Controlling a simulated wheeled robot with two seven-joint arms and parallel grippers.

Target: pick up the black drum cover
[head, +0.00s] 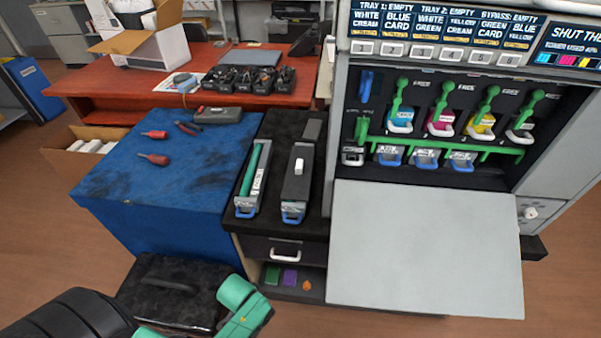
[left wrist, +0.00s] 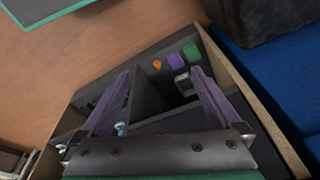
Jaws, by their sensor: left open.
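Two long cartridge units lie side by side on the black cabinet top (head: 268,215). The left unit shows a bare green drum (head: 252,170). The right unit has a long black cover (head: 298,188) with a white tab, which looks like the black drum cover; it lies closed along the unit. My left arm comes in low from the left in the head view, with its green wrist (head: 243,308) in front of the cabinet; its fingertips are not clear there. In the left wrist view my left gripper (left wrist: 160,85) is open with nothing between its fingers. My right gripper is not in view.
The grey printer door (head: 425,245) is folded down at the right. A drawer with a white handle (head: 285,253) and a low shelf with small coloured items (head: 290,277) are below the cabinet top. The blue table (head: 130,195) holds screwdrivers and pliers. A black case (head: 170,285) stands low in front.

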